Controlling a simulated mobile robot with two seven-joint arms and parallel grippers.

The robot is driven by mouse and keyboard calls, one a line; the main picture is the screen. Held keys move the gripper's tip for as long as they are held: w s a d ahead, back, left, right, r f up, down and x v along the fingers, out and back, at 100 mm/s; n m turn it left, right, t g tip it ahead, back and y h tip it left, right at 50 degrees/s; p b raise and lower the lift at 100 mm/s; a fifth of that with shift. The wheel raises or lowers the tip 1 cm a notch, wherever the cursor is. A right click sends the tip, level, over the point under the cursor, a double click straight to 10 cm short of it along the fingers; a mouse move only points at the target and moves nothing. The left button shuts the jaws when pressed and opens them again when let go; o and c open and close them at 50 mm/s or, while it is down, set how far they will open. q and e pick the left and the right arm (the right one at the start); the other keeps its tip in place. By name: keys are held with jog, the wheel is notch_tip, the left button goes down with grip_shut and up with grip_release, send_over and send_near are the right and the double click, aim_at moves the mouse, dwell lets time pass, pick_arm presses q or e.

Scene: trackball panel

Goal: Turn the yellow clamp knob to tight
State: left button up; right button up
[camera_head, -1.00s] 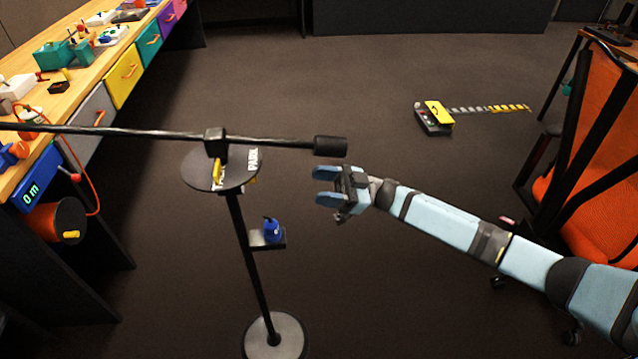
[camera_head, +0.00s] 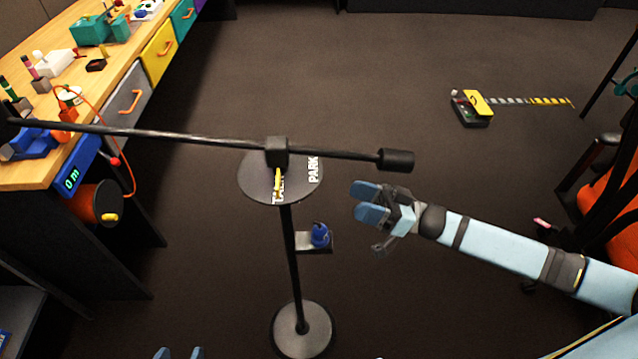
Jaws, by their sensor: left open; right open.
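The yellow clamp knob (camera_head: 277,183) is a small narrow yellow piece below the clamp block (camera_head: 277,151) of a black stand. It lies in front of a round dark plate (camera_head: 255,184) with white lettering, where "PARK" is readable and the other word is partly covered by the knob. My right gripper (camera_head: 365,203) is open and empty, to the right of the plate and apart from it. Its blue fingers point left. My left gripper (camera_head: 180,353) shows only two separated blue fingertips at the bottom edge; it is open, well below and left of the knob.
A long black boom (camera_head: 190,138) crosses above the plate, with a dark counterweight (camera_head: 396,160) above my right gripper. A small shelf on the pole (camera_head: 290,255) holds a blue object (camera_head: 319,235). A cluttered workbench (camera_head: 130,92) stands left.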

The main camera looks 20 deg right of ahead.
jog(key=x, duration=0.8)
jog(key=shift+w+a, duration=0.2)
jog(key=shift+a, duration=0.15)
jog(key=shift+r, duration=0.1)
jog(key=c, duration=0.9)
